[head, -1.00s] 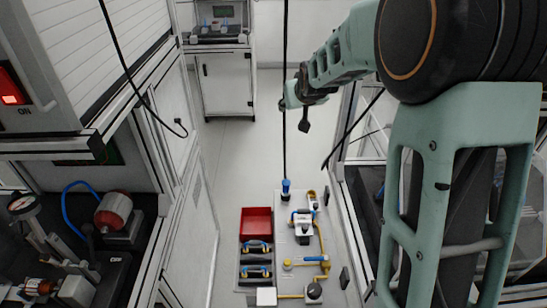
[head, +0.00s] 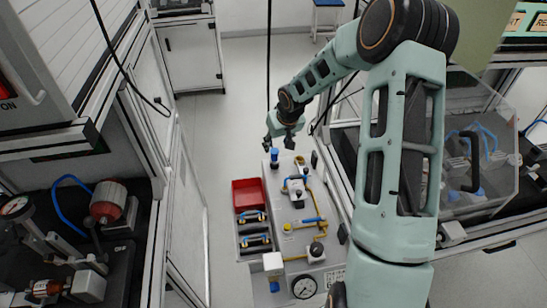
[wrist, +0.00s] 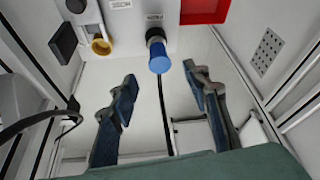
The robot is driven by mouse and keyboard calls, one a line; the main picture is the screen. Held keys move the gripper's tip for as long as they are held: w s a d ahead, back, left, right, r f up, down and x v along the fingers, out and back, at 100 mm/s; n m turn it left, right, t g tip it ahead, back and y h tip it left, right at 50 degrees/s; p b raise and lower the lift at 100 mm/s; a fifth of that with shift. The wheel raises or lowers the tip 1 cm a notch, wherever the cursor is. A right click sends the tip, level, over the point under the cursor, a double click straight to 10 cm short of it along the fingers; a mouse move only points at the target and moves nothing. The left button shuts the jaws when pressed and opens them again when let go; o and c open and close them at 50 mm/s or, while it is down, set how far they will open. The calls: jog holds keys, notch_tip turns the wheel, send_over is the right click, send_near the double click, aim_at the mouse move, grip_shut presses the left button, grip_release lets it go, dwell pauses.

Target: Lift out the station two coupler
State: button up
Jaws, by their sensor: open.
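A blue-ended coupler with a black collar (head: 274,157) stands at the far end of the pale panel (head: 294,212). In the wrist view this coupler (wrist: 158,62) points toward the camera, in line with the gap between my fingers. My gripper (head: 279,143) is open and empty, just beyond and above the panel's far end. In the wrist view my gripper (wrist: 160,80) shows both fingers spread, with no visible contact. I cannot read a station number, so I cannot tell whether this is the station two coupler.
A red tray (head: 247,193) lies left of the panel, above dark slots holding blue-handled parts (head: 252,217). A yellow ring fitting (wrist: 101,46) sits near the coupler. Benches flank both sides. A thin dark cable runs near the coupler. Floor beyond the panel is clear.

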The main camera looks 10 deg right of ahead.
aim_at(275, 151)
jog(key=shift+x, duration=3.15)
jog(key=shift+s, duration=0.15)
jog(key=shift+c, duration=0.2)
grip_shut()
